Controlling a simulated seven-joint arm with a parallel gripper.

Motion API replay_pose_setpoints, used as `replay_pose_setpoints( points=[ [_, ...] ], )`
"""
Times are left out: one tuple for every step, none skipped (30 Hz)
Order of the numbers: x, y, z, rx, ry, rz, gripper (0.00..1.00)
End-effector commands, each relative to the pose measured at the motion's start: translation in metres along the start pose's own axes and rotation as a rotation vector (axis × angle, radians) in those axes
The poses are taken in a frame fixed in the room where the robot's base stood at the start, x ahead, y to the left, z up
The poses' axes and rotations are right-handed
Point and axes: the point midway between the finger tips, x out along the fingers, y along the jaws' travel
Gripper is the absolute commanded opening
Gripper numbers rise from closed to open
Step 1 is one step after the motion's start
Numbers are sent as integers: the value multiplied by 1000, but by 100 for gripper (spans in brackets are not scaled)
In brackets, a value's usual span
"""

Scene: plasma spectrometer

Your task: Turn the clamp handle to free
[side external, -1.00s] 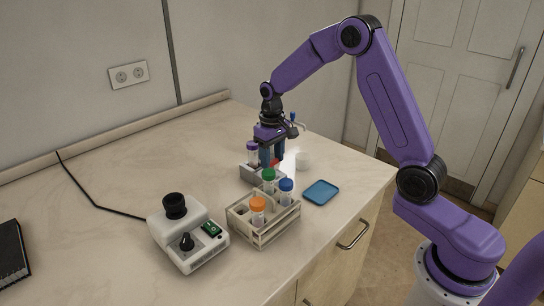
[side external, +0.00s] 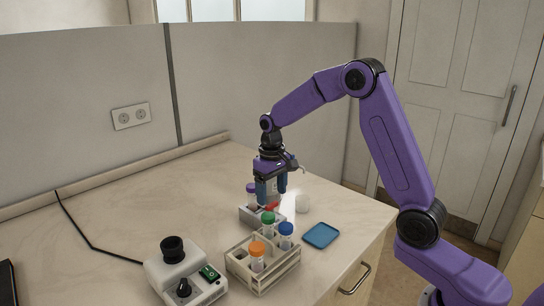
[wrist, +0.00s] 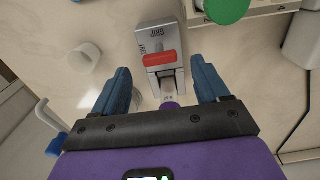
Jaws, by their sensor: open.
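The clamp (wrist: 168,36) is a grey metal block marked GRIP, with a second, partly hidden label that looks like FREE. Its red handle (wrist: 147,58) lies crosswise in the wrist view, its left end close beneath that second label. A tube with a purple cap (side external: 251,189) stands at the clamp; the cap also shows low in the wrist view (wrist: 170,105). My gripper (wrist: 162,75) is open and empty, its blue fingers wide apart on both sides of the clamp. In the side view my gripper (side external: 272,203) hangs over the clamp, with a little red showing below it.
A wooden rack (side external: 262,279) with orange-, green- and blue-capped tubes stands close in front of the clamp. A blue tray (side external: 321,235) and a white cup (side external: 302,203) are to the right. A white device (side external: 186,272) is at the front left.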

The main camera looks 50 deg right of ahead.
Motion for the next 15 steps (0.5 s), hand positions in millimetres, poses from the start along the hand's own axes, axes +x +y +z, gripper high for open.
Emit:
replay_pose_setpoints(
  points=[
    [-12, 0, -1, 0, 7, 0, 74],
    [-18, 0, -1, 0, 6, 0, 74],
    [-27, 0, -1, 0, 7, 0, 74],
    [-33, 0, -1, 1, 7, 0, 74],
    [-40, 0, -1, 1, 6, 0, 74],
    [-48, 0, -1, 1, 7, 0, 74],
    [-54, 0, -1, 1, 5, 0, 74],
    [-61, 0, -1, 1, 6, 0, 74],
    [-70, 0, -1, 1, 7, 0, 74],
    [-76, 0, -1, 1, 6, 0, 74],
    [-82, 0, -1, 1, 5, 0, 74],
    [-90, 0, -1, 1, 6, 0, 74],
    [-96, 0, -1, 1, 6, 0, 74],
    [-102, 0, -1, 1, 5, 0, 74],
    [-109, 0, -1, 1, 4, 0, 74]
  ],
)
